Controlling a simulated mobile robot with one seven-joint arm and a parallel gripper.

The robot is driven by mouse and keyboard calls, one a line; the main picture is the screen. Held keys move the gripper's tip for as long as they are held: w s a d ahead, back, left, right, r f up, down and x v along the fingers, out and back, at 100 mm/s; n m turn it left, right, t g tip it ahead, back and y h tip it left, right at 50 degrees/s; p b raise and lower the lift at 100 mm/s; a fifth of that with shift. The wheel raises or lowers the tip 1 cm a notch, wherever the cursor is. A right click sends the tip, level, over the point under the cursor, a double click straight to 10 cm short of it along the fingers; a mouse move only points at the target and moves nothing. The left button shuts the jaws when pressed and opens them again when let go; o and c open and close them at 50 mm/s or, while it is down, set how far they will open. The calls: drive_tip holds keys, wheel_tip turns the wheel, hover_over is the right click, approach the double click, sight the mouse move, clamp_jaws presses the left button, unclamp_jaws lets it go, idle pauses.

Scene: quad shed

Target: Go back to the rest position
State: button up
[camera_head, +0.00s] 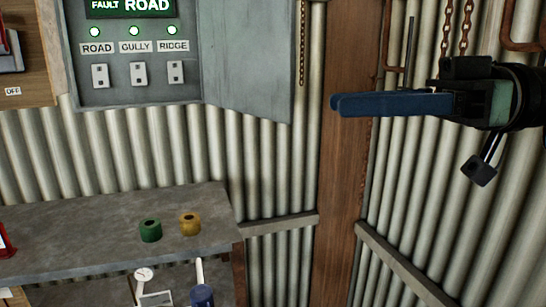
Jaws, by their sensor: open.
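My gripper (335,104) is at the upper right, held in the air in front of the corrugated wall and a brown wooden post (345,180). Its blue fingers point left and are seen from the side, with one nearly covering the other. They hold nothing that I can see. The grey control box (140,85) stands to the left with its door (248,60) swung open. Its display reads FAULT ROAD, and green lights glow over the ROAD, GULLY and RIDGE switches. My fingertips look apart from the door.
A grey bench (90,235) at the lower left bears a green ring (150,230) and a yellow ring (190,223). A gauge (144,275) and a blue cylinder (202,296) are below. Rusty chains (465,28) hang behind my arm. A rail (400,262) runs along the right wall.

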drive_tip(key=w+a+f+m+t+h+b, duration=0.5)
drive_tip(key=w+a+f+m+t, duration=0.4)
drive_tip(key=w+a+t, duration=0.5)
drive_tip(key=s+d+r+m+t+h, duration=0.1)
drive_tip(key=s+r+m+t+h, duration=0.1)
drive_tip(key=s, duration=0.4)
drive_tip(key=s+d+r+m+t+h+b, duration=0.1)
drive_tip(key=s+d+r+m+t+h, duration=0.1)
drive_tip(key=s+t+h, duration=0.4)
drive_tip(key=s+d+r+m+t+h, duration=0.2)
drive_tip(key=s+r+m+t+h, duration=0.2)
drive_tip(key=s, duration=0.3)
drive_tip(key=shift+s+r+t, duration=0.3)
drive_tip(key=shift+s+t, duration=0.1)
idle(3.3)
